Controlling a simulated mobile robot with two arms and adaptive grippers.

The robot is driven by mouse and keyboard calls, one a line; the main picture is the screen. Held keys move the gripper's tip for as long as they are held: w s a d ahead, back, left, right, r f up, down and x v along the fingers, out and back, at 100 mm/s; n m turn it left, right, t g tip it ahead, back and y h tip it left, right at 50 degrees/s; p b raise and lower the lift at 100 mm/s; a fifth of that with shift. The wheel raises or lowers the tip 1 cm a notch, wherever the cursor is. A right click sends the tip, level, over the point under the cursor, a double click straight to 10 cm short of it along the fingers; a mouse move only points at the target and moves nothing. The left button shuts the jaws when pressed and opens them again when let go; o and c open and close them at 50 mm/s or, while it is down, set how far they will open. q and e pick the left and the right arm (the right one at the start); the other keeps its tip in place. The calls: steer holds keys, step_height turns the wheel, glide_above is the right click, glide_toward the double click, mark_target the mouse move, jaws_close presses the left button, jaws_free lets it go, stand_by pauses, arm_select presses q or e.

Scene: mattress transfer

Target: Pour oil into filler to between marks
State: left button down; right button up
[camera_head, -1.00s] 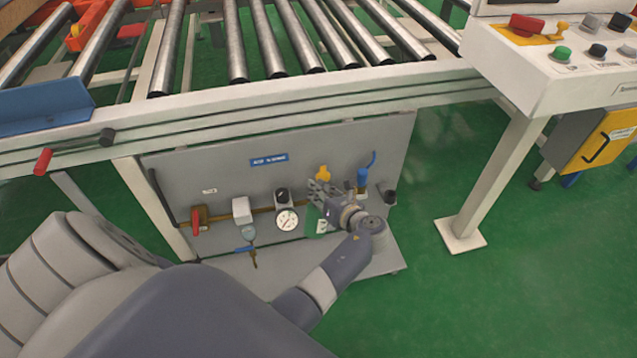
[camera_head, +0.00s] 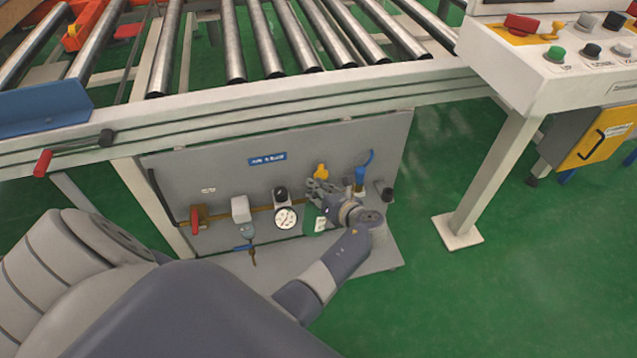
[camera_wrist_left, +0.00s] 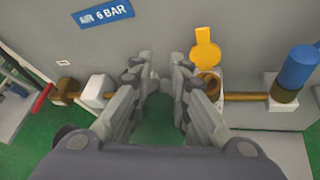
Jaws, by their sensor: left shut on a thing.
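My left gripper (camera_head: 320,192) is in front of the grey panel, shut on a green bottle (camera_head: 315,219) with a pale label. In the left wrist view the two fingers (camera_wrist_left: 163,78) stand on either side of a green area, and the bottle's outline is hard to make out there. The yellow filler cap (camera_head: 321,170) stands raised behind the gripper; it also shows in the left wrist view (camera_wrist_left: 205,48). Below it is the round filler opening (camera_wrist_left: 208,80), just right of the fingers. Level marks and the bottle's mouth cannot be made out. My right gripper is out of view.
The panel (camera_head: 225,170) carries a red-handled valve (camera_head: 196,218), a pressure gauge (camera_head: 286,218) left of the bottle, and a blue-topped fitting (camera_head: 361,176) to the right. The roller conveyor frame (camera_head: 250,98) runs above.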

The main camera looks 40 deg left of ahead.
arm_select(q)
steer(key=shift+w+r, duration=0.1)
steer(key=shift+w, duration=0.05)
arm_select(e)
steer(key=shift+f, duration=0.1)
arm_select(q)
steer(key=shift+w+a+g, duration=0.15)
steer(key=shift+a+g, duration=0.15)
steer(key=shift+g, duration=0.1)
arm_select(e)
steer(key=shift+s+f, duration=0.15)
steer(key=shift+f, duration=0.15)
arm_select(q)
steer(key=shift+a+g, duration=0.1)
steer(key=shift+g, duration=0.2)
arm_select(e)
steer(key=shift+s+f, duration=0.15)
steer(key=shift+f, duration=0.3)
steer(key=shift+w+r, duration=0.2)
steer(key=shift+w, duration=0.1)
arm_select(q)
steer(key=shift+r, duration=0.1)
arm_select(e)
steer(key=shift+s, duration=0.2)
